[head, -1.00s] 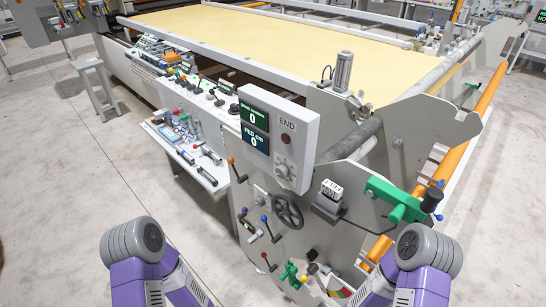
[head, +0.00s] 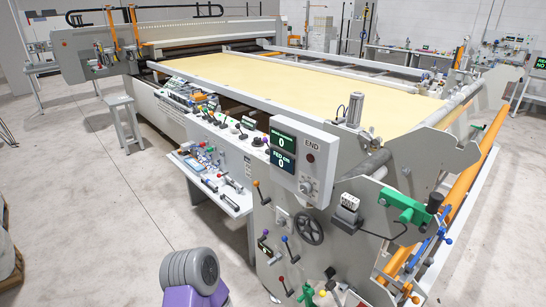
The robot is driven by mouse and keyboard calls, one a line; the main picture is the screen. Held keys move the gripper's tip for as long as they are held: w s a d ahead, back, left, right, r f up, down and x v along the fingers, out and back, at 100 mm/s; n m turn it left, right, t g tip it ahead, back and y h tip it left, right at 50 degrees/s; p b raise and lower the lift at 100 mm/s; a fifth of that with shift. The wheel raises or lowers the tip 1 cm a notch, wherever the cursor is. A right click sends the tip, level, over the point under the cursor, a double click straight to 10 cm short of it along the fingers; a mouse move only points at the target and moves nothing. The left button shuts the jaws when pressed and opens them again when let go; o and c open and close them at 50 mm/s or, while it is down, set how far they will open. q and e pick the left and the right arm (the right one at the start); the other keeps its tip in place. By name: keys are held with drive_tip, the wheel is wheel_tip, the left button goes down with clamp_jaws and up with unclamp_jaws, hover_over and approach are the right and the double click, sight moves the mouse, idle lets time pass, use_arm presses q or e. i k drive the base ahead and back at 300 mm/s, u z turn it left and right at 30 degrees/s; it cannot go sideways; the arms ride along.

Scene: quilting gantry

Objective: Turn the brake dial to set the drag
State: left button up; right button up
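A grey control box (head: 303,160) marked END is mounted at the near corner of the gantry. It has two green-lettered displays reading 0, a dark red round button (head: 310,158) and a pale round dial (head: 305,187) low on its face. I cannot tell for sure whether this dial is the brake dial. Below the box, the end plate carries a dark spoked handwheel (head: 309,231) and a small light plate with a round knob (head: 281,220). Neither gripper shows; only a grey and purple link of my arm is at the bottom.
A green clamp-like part (head: 403,206) with a black knob sticks out right of the end plate. Several coloured levers rise from the plate. A side shelf (head: 222,192) holds small tools. A grey stool (head: 124,120) stands left. The floor at the left is open.

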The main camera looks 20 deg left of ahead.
sight(305, 188)
drive_tip(key=u, duration=1.1)
drive_tip(key=i, duration=0.45)
drive_tip(key=u, duration=0.2)
